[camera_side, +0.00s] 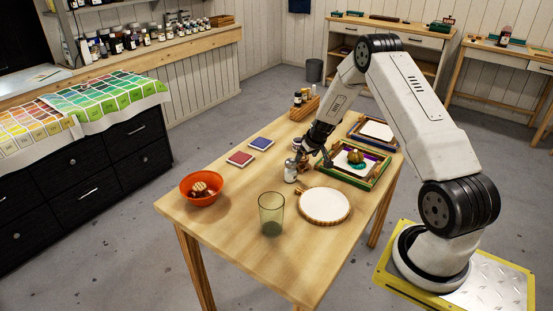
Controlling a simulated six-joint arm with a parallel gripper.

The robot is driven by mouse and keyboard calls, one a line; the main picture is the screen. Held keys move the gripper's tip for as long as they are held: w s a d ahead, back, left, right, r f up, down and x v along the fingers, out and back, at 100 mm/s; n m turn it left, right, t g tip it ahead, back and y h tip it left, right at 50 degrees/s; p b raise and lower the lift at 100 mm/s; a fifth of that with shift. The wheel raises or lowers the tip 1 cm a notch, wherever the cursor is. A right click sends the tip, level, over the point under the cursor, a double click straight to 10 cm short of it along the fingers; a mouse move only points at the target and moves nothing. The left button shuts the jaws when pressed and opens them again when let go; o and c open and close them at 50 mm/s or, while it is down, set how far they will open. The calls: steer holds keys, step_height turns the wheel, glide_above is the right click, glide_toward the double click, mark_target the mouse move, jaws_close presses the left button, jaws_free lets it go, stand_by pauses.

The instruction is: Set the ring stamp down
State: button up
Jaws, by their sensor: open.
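My gripper (310,161) is open above the middle of the wooden table (240,167), with its fingers pointing down. A small white jar (290,172) stands close to the fingers on their left. A small brown piece (300,193) lies by the edge of the round white pad, just below the gripper. A gold and teal rounded object (356,158) rests in the framed screen to the right. I cannot tell which small thing is the ring stamp. The fingertips are too small and dark to see whether they touch anything.
An orange bowl (202,197) holding a striped piece, a green glass (271,222) and a round white pad (324,217) stand at the front. Red (240,158) and blue (260,144) ink pads lie left. Framed screens (384,172) and a wooden caddy (305,107) are farther back.

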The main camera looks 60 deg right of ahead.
mark_target(304, 159)
steer(key=shift+x, duration=2.35)
steer(key=shift+s, duration=0.1)
steer(key=c, duration=1.3)
steer(key=shift+r, duration=0.8)
steer(key=s+a+r, duration=0.2)
steer(key=s+r, duration=0.1)
steer(key=s, duration=0.1)
steer(key=s+a+r, duration=0.2)
steer(key=s+r, duration=0.2)
steer(key=s+a+r, duration=0.3)
steer(key=s+r, duration=0.1)
steer(key=shift+a+r, duration=0.1)
steer(key=shift+r, duration=0.05)
